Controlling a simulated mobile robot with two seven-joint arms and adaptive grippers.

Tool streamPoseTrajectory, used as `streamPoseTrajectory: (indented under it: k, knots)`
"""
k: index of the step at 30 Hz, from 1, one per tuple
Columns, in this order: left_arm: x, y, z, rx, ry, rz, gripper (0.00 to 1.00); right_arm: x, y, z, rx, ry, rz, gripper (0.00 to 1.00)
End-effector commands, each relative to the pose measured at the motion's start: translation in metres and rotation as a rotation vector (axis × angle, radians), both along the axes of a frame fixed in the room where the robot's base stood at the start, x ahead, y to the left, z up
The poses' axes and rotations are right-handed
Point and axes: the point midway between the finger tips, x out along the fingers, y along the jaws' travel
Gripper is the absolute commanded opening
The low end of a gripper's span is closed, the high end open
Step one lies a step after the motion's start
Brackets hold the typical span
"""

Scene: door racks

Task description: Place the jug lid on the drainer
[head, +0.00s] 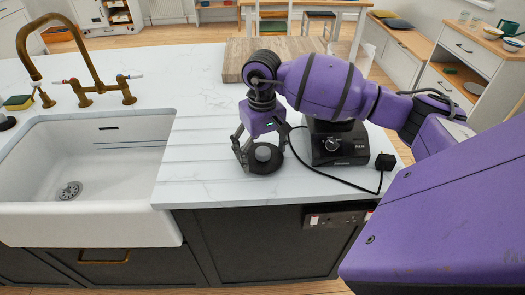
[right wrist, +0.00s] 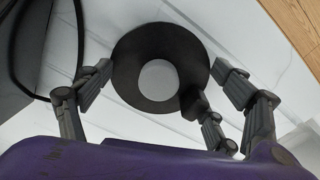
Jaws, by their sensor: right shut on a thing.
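The jug lid (head: 265,167) is a black disc with a round pale grey centre. It lies low at the right of the grooved drainer (head: 192,150), which is cut into the white worktop beside the sink. I cannot tell whether the lid touches the worktop. My right gripper (head: 258,158) points down, with its fingers around the lid and shut on it. In the right wrist view the lid (right wrist: 130,72) sits between the fingers, with one finger at its left edge and two at its right. My left gripper is not in view.
A wooden board (head: 235,68) lies behind. The white sink (head: 95,165) and brass tap (head: 88,75) are at left. The drainer's left part is clear.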

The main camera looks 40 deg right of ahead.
Motion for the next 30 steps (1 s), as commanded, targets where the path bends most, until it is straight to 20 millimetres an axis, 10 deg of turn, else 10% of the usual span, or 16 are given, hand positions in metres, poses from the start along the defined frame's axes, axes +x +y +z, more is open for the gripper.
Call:
streamPoseTrajectory:
  k: [8,9,13,30]
  knots:
    - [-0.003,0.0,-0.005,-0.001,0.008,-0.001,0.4,0.0,0.0,-0.004,0.0,0.001,0.0,0.57]
    - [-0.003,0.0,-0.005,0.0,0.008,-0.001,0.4,0.0,0.0,-0.005,0.0,0.001,0.0,0.85]
    - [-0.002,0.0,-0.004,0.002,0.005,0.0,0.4,0.0,0.0,-0.003,0.001,0.0,0.0,1.0]
    - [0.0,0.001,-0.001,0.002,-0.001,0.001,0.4,0.002,0.0,0.02,-0.001,-0.006,0.001,1.0]
